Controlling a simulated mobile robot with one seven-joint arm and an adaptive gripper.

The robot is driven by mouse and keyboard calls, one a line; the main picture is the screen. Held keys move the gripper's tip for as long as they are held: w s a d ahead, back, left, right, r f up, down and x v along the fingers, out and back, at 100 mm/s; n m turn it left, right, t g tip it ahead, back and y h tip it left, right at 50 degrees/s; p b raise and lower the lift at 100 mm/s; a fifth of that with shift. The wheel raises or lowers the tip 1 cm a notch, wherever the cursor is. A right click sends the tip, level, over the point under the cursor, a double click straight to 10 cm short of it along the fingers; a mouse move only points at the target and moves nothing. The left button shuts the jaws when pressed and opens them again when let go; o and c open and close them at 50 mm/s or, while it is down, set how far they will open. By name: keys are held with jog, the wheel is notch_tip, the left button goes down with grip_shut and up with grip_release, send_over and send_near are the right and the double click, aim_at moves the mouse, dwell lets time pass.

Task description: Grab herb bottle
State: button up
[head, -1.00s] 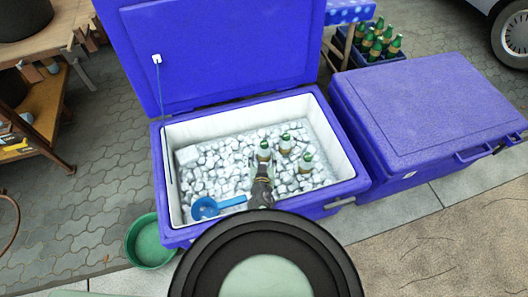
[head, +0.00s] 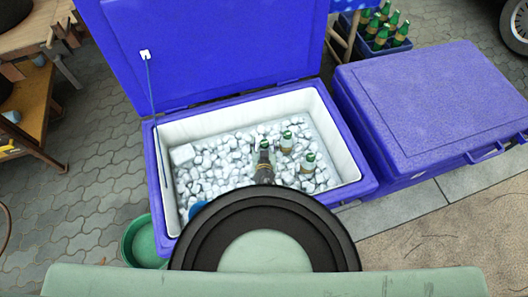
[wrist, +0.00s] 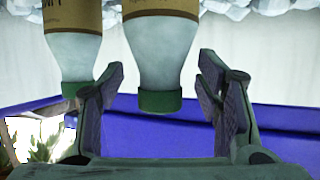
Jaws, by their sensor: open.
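Three bottles with green caps stand in the ice of the open blue cooler in the head view: a left one (head: 264,146), a back one (head: 287,140) and a right one (head: 309,161). I cannot tell which is the herb bottle. My gripper (head: 265,173) is at the left bottle, mostly hidden by my arm. In the wrist view, which looks upside down, my gripper (wrist: 161,68) is open. A clear bottle with a brown label (wrist: 160,45) and green cap lies between its spread fingers. A second bottle (wrist: 73,45) shows beyond the left finger.
The cooler (head: 157,165) has its lid (head: 210,50) raised at the back. A blue scoop (head: 197,208) lies on the ice, partly hidden. A closed blue cooler (head: 425,105) stands to the right. A green bucket (head: 143,243) stands at the front left.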

jog(key=shift+c, duration=0.4)
grip_shut()
dwell(0.6)
